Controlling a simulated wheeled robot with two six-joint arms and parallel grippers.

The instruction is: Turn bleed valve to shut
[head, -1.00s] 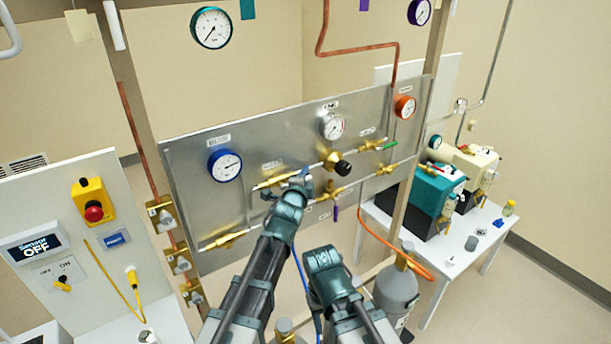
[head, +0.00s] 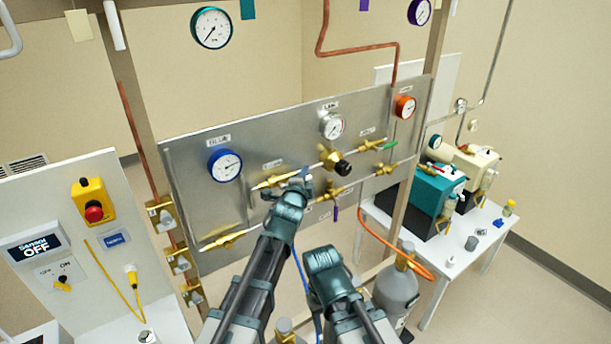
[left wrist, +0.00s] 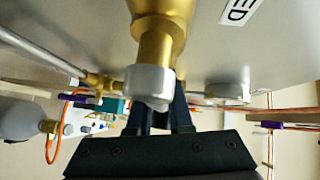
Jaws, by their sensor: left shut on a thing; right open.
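The bleed valve (head: 270,182) is a brass fitting on the steel panel, under a small label. In the left wrist view it is a brass body with a grey round end (left wrist: 151,82), and a label ending in "ED" shows beside it. My left gripper (head: 303,178) is at the valve's right end. Its dark fingers (left wrist: 162,118) are shut on the valve's end, partly hidden behind the grey part. The handle's exact angle cannot be told. My right gripper (head: 325,258) is lower, apart from the panel and empty; its fingertips are hard to see.
A black knob (head: 342,168) sits close right of my left gripper. Another brass valve (head: 335,194) is just below it. A blue gauge (head: 225,166) is at left. A grey cylinder (head: 397,290) with an orange hose stands right of my right arm.

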